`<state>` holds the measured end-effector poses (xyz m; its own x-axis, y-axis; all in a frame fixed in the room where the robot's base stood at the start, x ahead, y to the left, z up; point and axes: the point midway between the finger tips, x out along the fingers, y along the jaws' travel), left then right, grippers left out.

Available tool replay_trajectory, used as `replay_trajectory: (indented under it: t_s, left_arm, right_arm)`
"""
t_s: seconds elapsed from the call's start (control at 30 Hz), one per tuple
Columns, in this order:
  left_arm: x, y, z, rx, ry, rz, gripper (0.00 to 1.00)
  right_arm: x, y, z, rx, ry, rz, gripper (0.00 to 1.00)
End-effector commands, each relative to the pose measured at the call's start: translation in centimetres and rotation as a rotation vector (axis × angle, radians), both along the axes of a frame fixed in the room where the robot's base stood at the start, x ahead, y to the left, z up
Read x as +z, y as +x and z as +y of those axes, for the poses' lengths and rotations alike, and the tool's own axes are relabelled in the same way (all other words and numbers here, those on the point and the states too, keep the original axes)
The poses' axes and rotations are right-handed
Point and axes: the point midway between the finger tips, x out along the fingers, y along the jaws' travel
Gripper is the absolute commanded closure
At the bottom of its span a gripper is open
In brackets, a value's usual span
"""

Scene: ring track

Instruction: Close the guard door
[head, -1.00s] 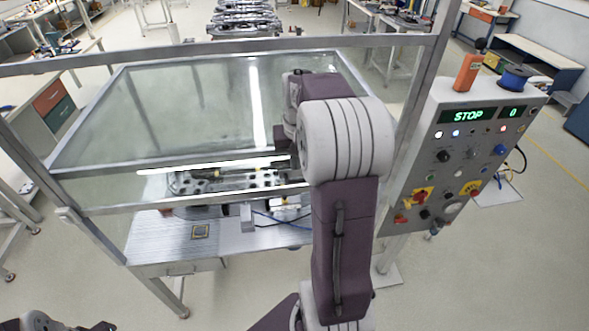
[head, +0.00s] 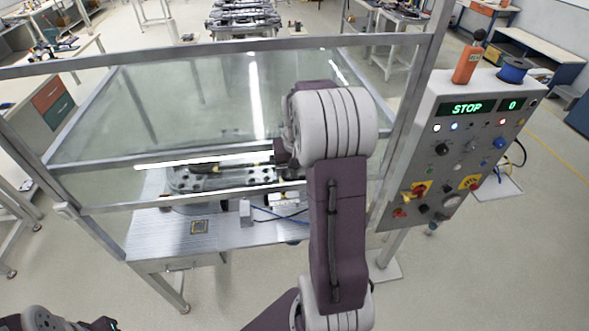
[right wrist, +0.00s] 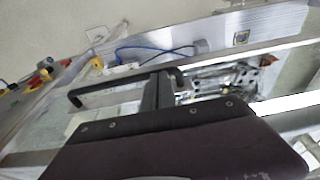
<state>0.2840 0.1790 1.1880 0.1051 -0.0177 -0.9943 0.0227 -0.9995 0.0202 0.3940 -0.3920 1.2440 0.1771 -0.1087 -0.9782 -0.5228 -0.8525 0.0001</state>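The guard door is a clear panel with a metal frame, facing me. Its lower rail (head: 200,160) crosses in front of the machine, and open space shows under it above the table. A black bar handle with bent ends (right wrist: 105,93) shows in the right wrist view. The dark fingers of my right gripper (right wrist: 159,88) stand close together at this bar and appear shut on it. In the head view my right gripper (head: 282,152) is at the door rail, partly hidden by my arm. My left arm shows only at the bottom left; its gripper is out of view.
A metal workpiece (head: 212,181) lies on the ribbed table (head: 165,232) behind the frame. A control panel (head: 450,155) reading STOP and 0 stands close on the right, with an orange device (head: 467,64) and a blue spool (head: 514,70) on top. A frame post (head: 408,110) stands beside my arm.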

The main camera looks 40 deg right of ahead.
Motion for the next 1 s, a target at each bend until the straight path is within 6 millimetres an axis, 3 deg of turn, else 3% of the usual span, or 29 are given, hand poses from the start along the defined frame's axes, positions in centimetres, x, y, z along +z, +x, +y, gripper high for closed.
replay_trajectory:
  t_s: [0.03, 0.6, 0.8, 1.0]
  left_arm:
    - [-1.9, 0.0, 0.0, 0.0, 0.0, 0.0, 0.57]
    - [-15.7, 0.0, 0.0, 0.0, 0.0, 0.0, 0.57]
    - [-19.2, 0.0, 0.0, 0.0, 0.0, 0.0, 0.57]
    - [-21.3, 0.0, 0.0, 0.0, 0.0, 0.0, 0.57]
  right_arm:
    - [-2.3, -0.2, 0.1, 0.0, 0.005, 0.008, 1.0]
    - [-22.0, -0.2, 0.1, 0.0, 0.006, 0.009, 1.0]
    - [-27.3, -0.2, 0.1, 0.0, 0.005, 0.009, 1.0]
    - [-30.8, -0.1, 0.1, 0.0, 0.004, 0.007, 1.0]
